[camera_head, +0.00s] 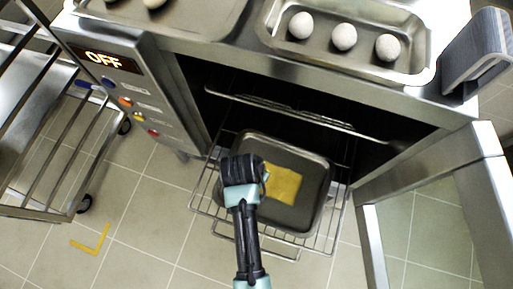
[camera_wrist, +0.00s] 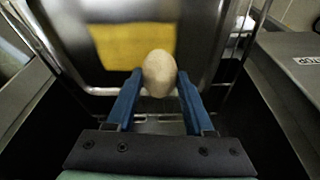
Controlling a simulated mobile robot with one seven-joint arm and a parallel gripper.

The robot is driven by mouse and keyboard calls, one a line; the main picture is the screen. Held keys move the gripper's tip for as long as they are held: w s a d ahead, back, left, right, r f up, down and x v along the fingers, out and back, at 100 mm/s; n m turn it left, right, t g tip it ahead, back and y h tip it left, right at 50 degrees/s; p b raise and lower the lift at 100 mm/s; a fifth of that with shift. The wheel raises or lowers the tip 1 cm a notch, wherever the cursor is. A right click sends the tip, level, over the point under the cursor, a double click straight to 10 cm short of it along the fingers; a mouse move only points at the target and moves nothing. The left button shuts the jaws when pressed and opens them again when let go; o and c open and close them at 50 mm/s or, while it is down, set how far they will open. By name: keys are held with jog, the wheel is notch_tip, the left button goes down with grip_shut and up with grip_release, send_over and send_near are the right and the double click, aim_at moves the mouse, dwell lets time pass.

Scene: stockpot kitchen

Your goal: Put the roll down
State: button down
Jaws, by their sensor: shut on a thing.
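A pale round roll (camera_wrist: 159,73) is between the blue fingers of my gripper (camera_wrist: 158,86) in the wrist view. The gripper is shut on it. Beyond the roll is a dark tray with a yellow rectangle (camera_wrist: 130,45) on it. In the head view the tray (camera_head: 308,215) lies on the pulled-out oven rack, and the yellow rectangle (camera_head: 283,184) is on its floor. My gripper (camera_head: 262,176) is over the left part of the tray. The roll is hidden behind my gripper in the head view. I cannot tell whether the roll touches the tray.
The oven door (camera_head: 372,245) stands open at the right. The wire rack (camera_head: 216,212) sticks out of the oven. A pan (camera_head: 268,35) with three rolls (camera_head: 344,37) is on top, beside another tray (camera_head: 190,22). A metal cart (camera_head: 40,110) stands at the left. The panel reads OFF.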

notch_tip(320, 180, down, 8)
jog(key=b, duration=0.3)
jog(key=shift+f, duration=0.25)
jog(key=shift+r, duration=0.1)
jog(key=shift+c, duration=1.4)
grip_release()
jog(key=p+v, duration=0.5)
jog(key=v, duration=0.7)
jog(key=shift+d, duration=0.15)
